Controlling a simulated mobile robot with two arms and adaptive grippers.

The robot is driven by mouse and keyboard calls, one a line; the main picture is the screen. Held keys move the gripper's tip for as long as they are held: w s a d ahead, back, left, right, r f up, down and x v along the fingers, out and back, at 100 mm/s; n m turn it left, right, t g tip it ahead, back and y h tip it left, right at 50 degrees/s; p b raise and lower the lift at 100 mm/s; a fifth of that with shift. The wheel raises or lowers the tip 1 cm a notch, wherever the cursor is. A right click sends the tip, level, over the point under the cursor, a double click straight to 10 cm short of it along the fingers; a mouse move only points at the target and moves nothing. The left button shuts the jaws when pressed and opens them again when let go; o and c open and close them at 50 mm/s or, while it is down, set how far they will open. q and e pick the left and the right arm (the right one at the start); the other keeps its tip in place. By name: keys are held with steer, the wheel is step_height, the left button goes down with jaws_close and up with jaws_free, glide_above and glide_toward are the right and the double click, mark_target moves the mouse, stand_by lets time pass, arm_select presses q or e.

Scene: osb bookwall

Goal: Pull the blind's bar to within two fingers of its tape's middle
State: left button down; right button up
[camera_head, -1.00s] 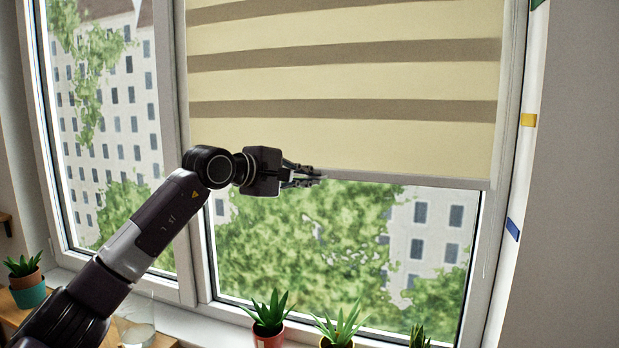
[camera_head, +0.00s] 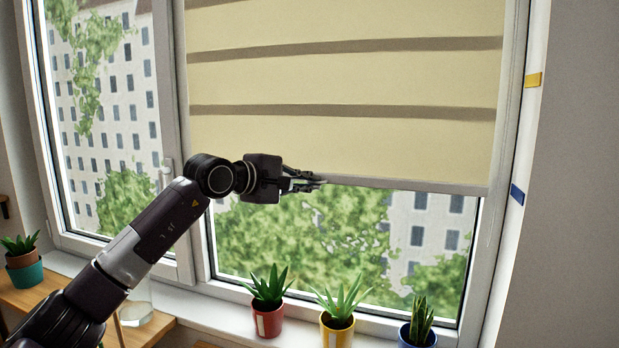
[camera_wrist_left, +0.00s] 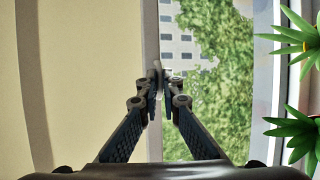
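The blind (camera_head: 340,80) is cream with brown bands and hangs over the right-hand window. Its grey bar (camera_head: 420,185) runs along the lower edge, with its right end near the height of the blue tape (camera_head: 517,194) on the wall. A yellow tape (camera_head: 534,80) is higher up. My left gripper (camera_head: 316,182) is at the bar, left of its middle. In the left wrist view, its fingertips (camera_wrist_left: 163,78) are close together on the edge of the bar (camera_wrist_left: 151,35), with a small pale piece between them. My right gripper is out of view.
Potted plants in red (camera_head: 268,318), yellow (camera_head: 337,330) and blue (camera_head: 418,335) pots stand on the sill below. A glass jar (camera_head: 136,312) and a teal-potted plant (camera_head: 25,272) are on the wooden surface at left. The space between bar and pots is free.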

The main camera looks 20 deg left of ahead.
arm_select(q)
steer(key=c, duration=2.4)
jaws_free()
steer(key=shift+s, duration=0.1)
steer(key=v, duration=1.2)
steer(key=shift+f, duration=0.1)
